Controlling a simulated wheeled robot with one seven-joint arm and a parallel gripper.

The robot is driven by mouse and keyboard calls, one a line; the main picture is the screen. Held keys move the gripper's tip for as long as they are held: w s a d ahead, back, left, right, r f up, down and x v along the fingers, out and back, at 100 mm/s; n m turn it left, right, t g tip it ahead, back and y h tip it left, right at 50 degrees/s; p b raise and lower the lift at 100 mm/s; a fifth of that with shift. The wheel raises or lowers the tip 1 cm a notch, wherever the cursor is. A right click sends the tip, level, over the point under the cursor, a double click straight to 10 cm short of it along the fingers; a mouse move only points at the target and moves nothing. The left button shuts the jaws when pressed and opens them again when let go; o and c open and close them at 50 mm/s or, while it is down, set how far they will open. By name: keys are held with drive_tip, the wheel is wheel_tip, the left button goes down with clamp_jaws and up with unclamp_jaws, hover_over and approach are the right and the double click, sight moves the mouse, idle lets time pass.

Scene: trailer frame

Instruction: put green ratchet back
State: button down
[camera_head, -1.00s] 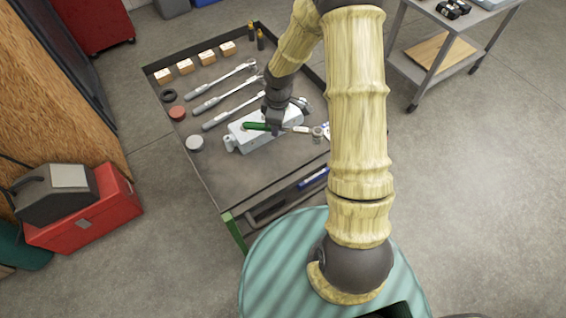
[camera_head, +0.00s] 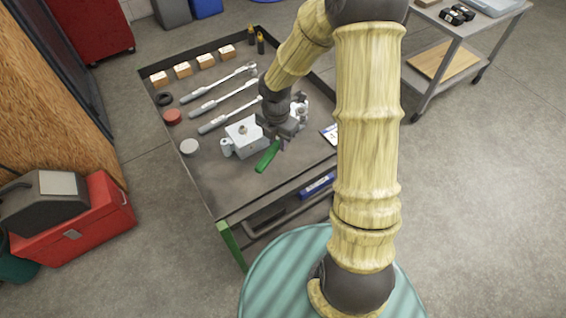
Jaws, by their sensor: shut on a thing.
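The green ratchet (camera_head: 268,155) is in my gripper (camera_head: 281,139), which is shut on it just right of the middle of the dark cart top (camera_head: 215,182). Its green handle sticks out toward the front left, past the front of the grey metal block (camera_head: 242,140). The ratchet's head is hidden by my gripper. I cannot tell whether the ratchet touches the cart top. Several silver ratchets or wrenches (camera_head: 222,104) lie side by side behind the block.
Wooden blocks (camera_head: 182,69) line the cart's back left, with a black ring (camera_head: 163,98), red disc (camera_head: 171,117) and silver disc (camera_head: 189,146) along the left. A small white-and-blue item (camera_head: 330,134) lies at the right. The cart's front left top is clear.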

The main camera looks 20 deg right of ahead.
wheel_tip(320, 180, down, 6)
drive_tip(key=shift+s+a+f+b, duration=0.1)
drive_tip(key=shift+s+f+b, duration=0.05)
drive_tip(key=shift+b, duration=0.25)
drive_tip(key=shift+d+f, duration=0.2)
drive_tip(key=shift+f, duration=1.65)
drive_tip(key=c, duration=1.2)
unclamp_jaws()
drive_tip(key=shift+f+b, duration=0.1)
drive_tip(key=shift+b, duration=0.2)
